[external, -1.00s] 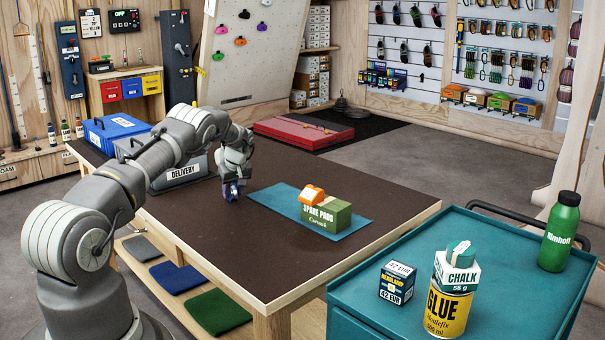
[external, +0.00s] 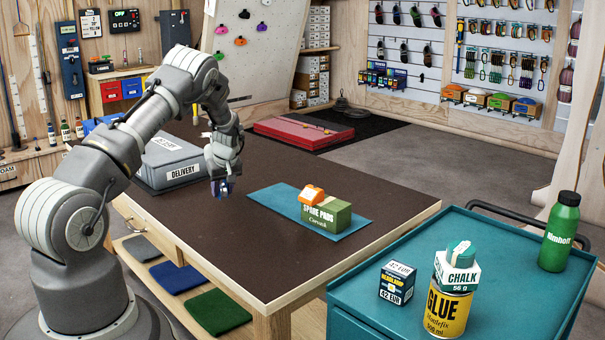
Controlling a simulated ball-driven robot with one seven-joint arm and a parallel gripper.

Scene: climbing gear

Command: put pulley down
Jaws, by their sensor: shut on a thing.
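My gripper (external: 220,180) is over the dark brown top of the workbench (external: 260,255), fingers pointing down. It is shut on a small dark blue thing, which I take to be the pulley (external: 222,188). The fingers hide part of it, and it is too small to make out its details. It appears a little above the bench top, left of the teal mat (external: 350,226) and right of the grey DELIVERY box (external: 180,172).
A teal cart (external: 470,300) with glue, chalk and a bottle is at right. The bench's front is clear.

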